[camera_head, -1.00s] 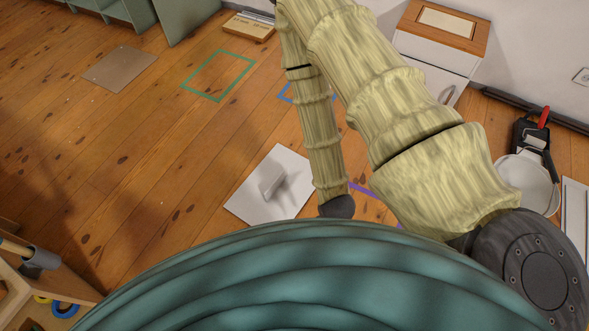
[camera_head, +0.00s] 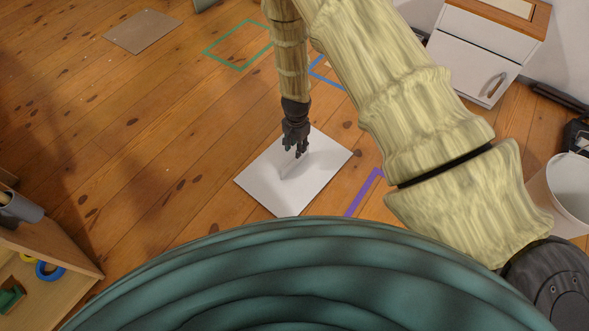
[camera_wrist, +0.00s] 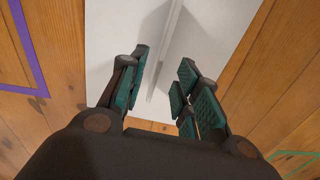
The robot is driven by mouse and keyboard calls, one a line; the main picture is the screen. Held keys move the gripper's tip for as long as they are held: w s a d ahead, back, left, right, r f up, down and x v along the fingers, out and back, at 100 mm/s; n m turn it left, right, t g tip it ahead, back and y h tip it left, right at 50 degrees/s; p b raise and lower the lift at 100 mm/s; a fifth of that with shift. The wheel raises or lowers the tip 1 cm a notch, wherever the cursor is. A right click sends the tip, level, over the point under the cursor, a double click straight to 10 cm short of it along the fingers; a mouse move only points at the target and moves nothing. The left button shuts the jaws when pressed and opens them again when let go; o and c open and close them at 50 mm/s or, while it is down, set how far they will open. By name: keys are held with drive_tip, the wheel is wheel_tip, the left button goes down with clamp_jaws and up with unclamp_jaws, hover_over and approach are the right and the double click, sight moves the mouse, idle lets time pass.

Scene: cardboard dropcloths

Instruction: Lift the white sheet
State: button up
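The white sheet (camera_head: 322,170) lies flat on the wooden floor in the head view. A thin white upright fin (camera_head: 290,166) stands on its middle. My gripper (camera_head: 296,152) is over the sheet, pointing down at the fin. In the wrist view the sheet (camera_wrist: 112,35) fills the upper middle, and the fin (camera_wrist: 166,48) runs in line with the gap between the fingers. My gripper (camera_wrist: 163,62) is open there, with space on both sides of the fin. Whether the fingertips reach down beside the fin is hard to tell.
Purple tape (camera_head: 364,192) marks the floor right of the sheet; green tape (camera_head: 238,64) and blue tape (camera_head: 325,74) are farther back. A brown sheet (camera_head: 143,31) lies at the back left. A white cabinet (camera_head: 470,55) and white bucket (camera_head: 567,190) stand at right.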

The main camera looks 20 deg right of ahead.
drive_tip(key=b, duration=0.3)
hover_over(295, 167)
drive_tip(key=f, duration=0.5)
drive_tip(key=shift+w+d+f, duration=0.25)
drive_tip(key=shift+w, duration=0.05)
drive_tip(key=f+b, duration=0.3)
drive_tip(key=f, duration=0.2)
drive_tip(key=shift+a+f+b, duration=0.1)
drive_tip(key=shift+a+b, duration=0.1)
drive_tip(key=shift+b, duration=0.1)
drive_tip(key=shift+s, duration=0.1)
clamp_jaws()
